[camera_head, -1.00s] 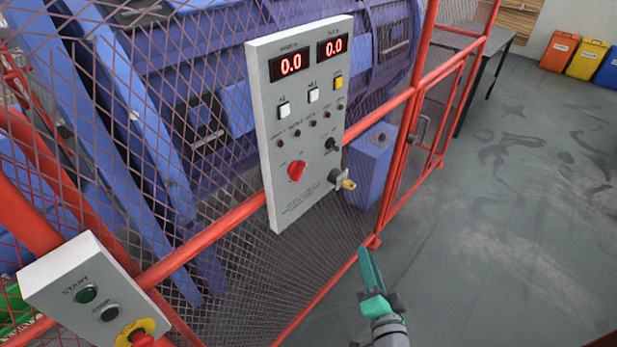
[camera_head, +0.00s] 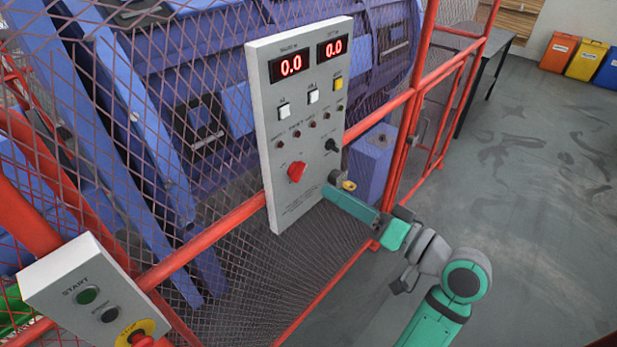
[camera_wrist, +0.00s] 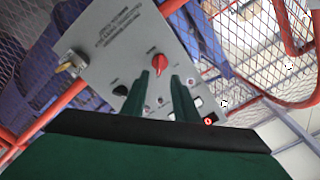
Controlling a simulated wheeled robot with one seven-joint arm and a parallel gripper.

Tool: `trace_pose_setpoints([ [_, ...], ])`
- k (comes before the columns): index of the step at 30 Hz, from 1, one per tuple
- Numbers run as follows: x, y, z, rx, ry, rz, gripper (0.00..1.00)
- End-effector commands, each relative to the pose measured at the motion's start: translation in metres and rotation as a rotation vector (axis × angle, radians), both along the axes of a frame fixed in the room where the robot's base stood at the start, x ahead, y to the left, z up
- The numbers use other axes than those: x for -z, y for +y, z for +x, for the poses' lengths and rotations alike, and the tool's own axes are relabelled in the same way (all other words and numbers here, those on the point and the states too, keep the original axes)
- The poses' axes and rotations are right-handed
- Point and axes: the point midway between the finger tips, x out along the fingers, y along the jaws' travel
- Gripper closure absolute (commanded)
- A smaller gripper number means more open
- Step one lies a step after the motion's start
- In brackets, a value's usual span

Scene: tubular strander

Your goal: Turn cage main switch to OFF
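The grey control panel (camera_head: 290,215) on the red cage carries a red rotary knob (camera_head: 296,171), a black rotary knob (camera_head: 332,146) and a key switch (camera_head: 347,184). Which one is the cage main switch I cannot read. My gripper (camera_head: 331,193) is in front of the panel's lower right, by the key switch, and partly hides that area. In the wrist view, the gripper's two green fingers (camera_wrist: 161,77) stand apart with nothing between them. The red knob (camera_wrist: 158,63) lies beyond the fingertips, roughly in line with the gap, not gripped. The black knob (camera_wrist: 120,90) is left of them.
A start/stop box (camera_head: 85,295) with an emergency stop (camera_head: 140,335) is at lower left. Red cage rails (camera_head: 215,232) and mesh surround blue machinery. The floor (camera_head: 520,210) at right is clear up to the coloured bins (camera_head: 585,62).

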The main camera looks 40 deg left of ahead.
Motion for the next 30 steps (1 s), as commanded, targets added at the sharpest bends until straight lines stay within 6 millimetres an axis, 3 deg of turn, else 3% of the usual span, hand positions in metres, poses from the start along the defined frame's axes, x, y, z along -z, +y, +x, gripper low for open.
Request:
trace_pose_setpoints([
  [9, 0.001, 0.057, 0.004, -0.002, 0.001, -0.001, 0.73],
  [15, 0.0, 0.079, 0.006, -0.001, 0.001, 0.001, 0.73],
  [27, 0.001, 0.087, 0.007, 0.001, 0.001, -0.001, 0.73],
  [28, 0.001, 0.087, 0.007, 0.001, 0.001, -0.001, 0.75],
  [30, 0.001, 0.087, 0.007, 0.001, 0.001, 0.0, 0.92],
])
